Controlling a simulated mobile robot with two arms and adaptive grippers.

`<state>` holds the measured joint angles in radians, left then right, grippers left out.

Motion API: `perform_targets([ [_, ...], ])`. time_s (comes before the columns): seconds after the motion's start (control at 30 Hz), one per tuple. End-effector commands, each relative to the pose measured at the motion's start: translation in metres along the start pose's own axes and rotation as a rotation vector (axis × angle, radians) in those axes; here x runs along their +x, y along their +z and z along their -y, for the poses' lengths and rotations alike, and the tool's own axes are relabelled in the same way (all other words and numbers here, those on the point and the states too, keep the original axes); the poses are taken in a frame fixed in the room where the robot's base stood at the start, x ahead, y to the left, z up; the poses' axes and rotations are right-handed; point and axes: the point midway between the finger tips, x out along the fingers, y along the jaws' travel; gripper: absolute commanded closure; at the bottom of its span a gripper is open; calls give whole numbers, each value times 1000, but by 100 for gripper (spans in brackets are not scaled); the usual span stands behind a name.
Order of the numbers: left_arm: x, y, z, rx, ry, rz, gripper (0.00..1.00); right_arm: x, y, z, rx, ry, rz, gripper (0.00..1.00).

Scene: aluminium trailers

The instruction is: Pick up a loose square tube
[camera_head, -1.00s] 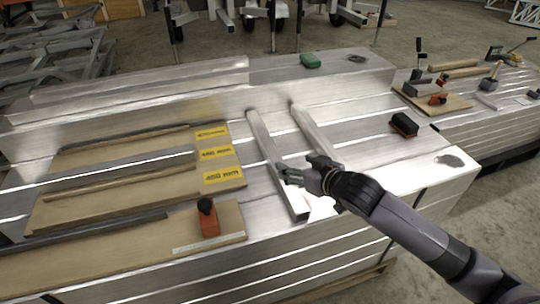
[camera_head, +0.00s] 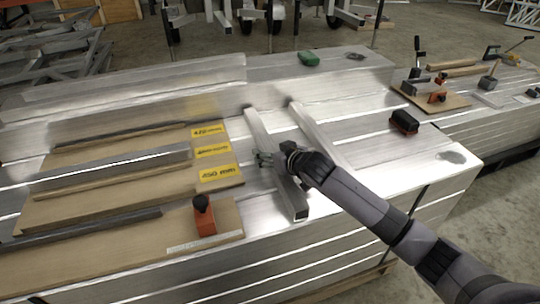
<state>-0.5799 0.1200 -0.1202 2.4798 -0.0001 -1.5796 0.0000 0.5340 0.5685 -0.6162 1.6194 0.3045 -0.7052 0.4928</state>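Two loose square tubes lie side by side on the aluminium bench top. The left tube (camera_head: 284,185) runs from the middle of the bench toward the front edge. The right tube (camera_head: 318,128) lies a little to its right, its nearer part partly hidden behind my arm. My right gripper (camera_head: 262,159) is over the middle of the left tube, with its fingers at or around it. I cannot tell whether the fingers touch the tube or have closed on it. My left gripper is not in view.
Wooden boards with yellow labels (camera_head: 217,173) and metal strips lie left of the tubes. An orange-and-black block (camera_head: 204,218) stands on the front board. A black block (camera_head: 404,122) and a green object (camera_head: 309,59) sit on the bench. A wooden board with a clamp (camera_head: 438,97) lies at right.

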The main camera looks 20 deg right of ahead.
Motion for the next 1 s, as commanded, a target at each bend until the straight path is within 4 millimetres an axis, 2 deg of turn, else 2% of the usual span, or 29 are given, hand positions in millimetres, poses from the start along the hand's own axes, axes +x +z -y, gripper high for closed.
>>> perform_targets([
  [0.2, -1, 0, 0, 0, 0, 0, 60, 1, 0, 0, 0, 0, 0, 36],
  [1.0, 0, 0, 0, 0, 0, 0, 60, 1, 2, 0, -1, 1, 4, 89],
])
